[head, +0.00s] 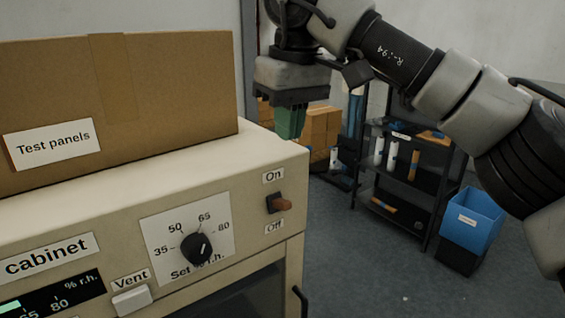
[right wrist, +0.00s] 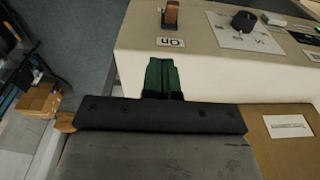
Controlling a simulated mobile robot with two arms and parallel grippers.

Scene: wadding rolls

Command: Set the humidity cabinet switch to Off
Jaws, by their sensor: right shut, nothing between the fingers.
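The humidity cabinet (head: 275,160) is cream. Its switch (head: 281,204) has a brown lever on a dark base, between the "On" label (head: 273,176) above and the "Off" label (head: 274,227) below. The lever sticks out from the panel; I cannot tell for sure which way it is set. In the right wrist view the switch (right wrist: 171,14) shows beyond the upside-down "On" label (right wrist: 170,42). My right gripper (head: 290,134) has green fingers, shut and empty, above and behind the switch, apart from it. Its fingers (right wrist: 163,72) also show in the wrist view. My left gripper is out of view.
A cardboard box (head: 170,90) labelled "Test panels" stands on the cabinet top. The front panel has a dial (head: 196,248) and a Vent button (head: 132,299). A dark shelf rack (head: 400,178) and a blue bin (head: 470,213) stand behind right.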

